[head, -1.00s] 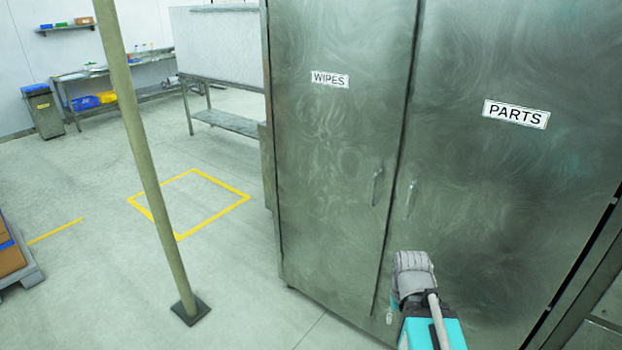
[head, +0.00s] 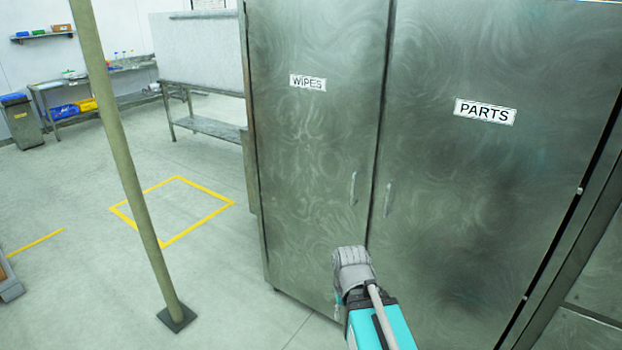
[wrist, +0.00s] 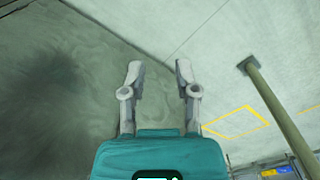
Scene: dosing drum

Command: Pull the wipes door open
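The wipes door (head: 312,150) is the left door of a metal cabinet and carries a WIPES label (head: 308,82). It looks closed. Its upright handle (head: 353,188) is near its right edge. My gripper (wrist: 156,72) is open and empty in the wrist view, its two fingers apart. In the head view my gripper and arm end (head: 352,268) appear in front of the lower part of the doors, below the handle. The wrist view shows a door surface and the floor, and no handle between the fingers.
The parts door (head: 500,180) is to the right, with its own handle (head: 388,200). A post (head: 128,170) stands on the floor to the left. A yellow floor outline (head: 172,210) lies left of the cabinet. The floor there is clear.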

